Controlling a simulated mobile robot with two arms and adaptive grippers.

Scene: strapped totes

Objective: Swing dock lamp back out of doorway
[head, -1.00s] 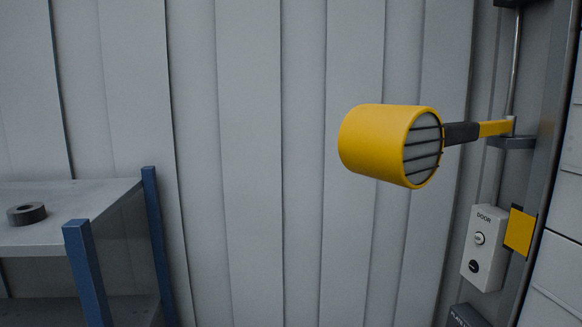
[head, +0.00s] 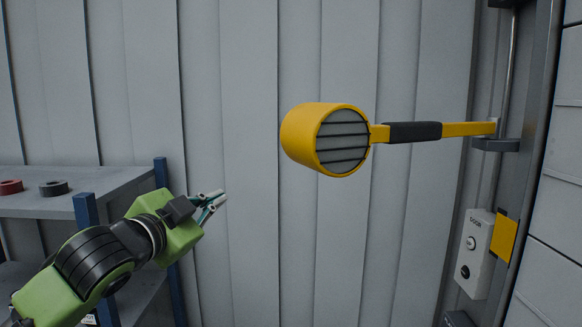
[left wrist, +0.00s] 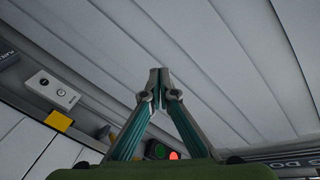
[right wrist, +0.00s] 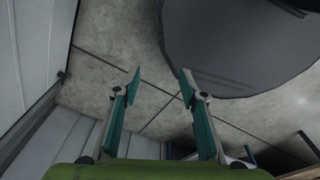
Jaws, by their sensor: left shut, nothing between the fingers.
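The dock lamp has a yellow round head (head: 300,136) with a grey slatted face. Its yellow arm with a dark grip sleeve (head: 413,132) runs right to a bracket on a vertical rod (head: 511,70) beside the door frame. The lamp lies along the ribbed wall, left of the frame. My left gripper (head: 218,200) is shut and empty, below and left of the lamp head, apart from it. In the left wrist view its fingertips (left wrist: 159,74) meet. My right gripper (right wrist: 160,80) is open and empty over the floor; the head view does not show it.
A grey shelf (head: 90,183) with blue posts stands at left, holding a red roll (head: 10,187) and a dark roll (head: 54,188). A door control box (head: 477,252) and a yellow plate (head: 504,236) sit at right. The wall between shelf and lamp is clear.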

